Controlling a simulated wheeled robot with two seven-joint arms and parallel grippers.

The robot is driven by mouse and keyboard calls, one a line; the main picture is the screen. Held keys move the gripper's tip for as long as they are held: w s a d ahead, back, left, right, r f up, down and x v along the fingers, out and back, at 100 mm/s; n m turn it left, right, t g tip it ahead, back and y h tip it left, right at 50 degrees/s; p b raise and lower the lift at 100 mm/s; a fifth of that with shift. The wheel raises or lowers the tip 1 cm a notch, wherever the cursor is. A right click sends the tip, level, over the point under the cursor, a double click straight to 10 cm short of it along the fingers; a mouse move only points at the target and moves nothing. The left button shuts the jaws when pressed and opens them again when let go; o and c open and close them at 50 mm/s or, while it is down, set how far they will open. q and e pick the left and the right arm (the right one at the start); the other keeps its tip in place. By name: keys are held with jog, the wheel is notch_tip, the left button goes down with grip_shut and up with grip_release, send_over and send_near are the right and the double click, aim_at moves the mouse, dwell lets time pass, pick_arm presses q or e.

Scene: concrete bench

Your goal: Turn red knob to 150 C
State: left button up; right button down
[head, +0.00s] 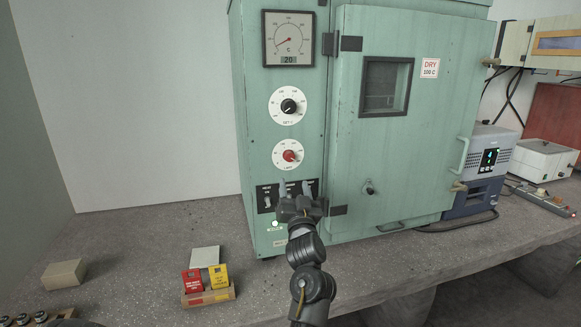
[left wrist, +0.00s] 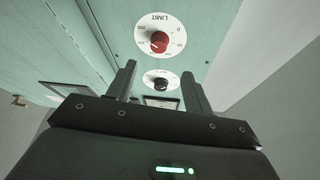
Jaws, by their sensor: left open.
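The red knob (head: 289,156) sits on a white round dial on the green oven's front panel, below a black knob (head: 288,106) on a similar dial. In the left wrist view the red knob (left wrist: 159,42) shows upside down on its dial marked LIMIT, with the black knob (left wrist: 160,84) beyond it. My left gripper (head: 296,190) is in front of the panel just below the red knob, apart from it. Its two fingers (left wrist: 162,85) are spread with nothing between them. My right gripper is not in view.
The green oven (head: 350,200) has a gauge (head: 288,39) at top left and a door with a handle at right. Toggle switches (head: 267,198) are partly behind my gripper. Red and yellow tags (head: 205,280) stand at the bench front. Bench left of the oven is mostly free.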

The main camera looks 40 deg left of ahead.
aim_at(290, 159)
pick_arm(q)
jog(key=p+x, duration=0.2)
jog(key=x, duration=0.9)
jog(key=shift+f, duration=0.1)
jog(key=c, duration=1)
jog(key=shift+o, duration=0.2)
jog(key=shift+d, duration=0.1)
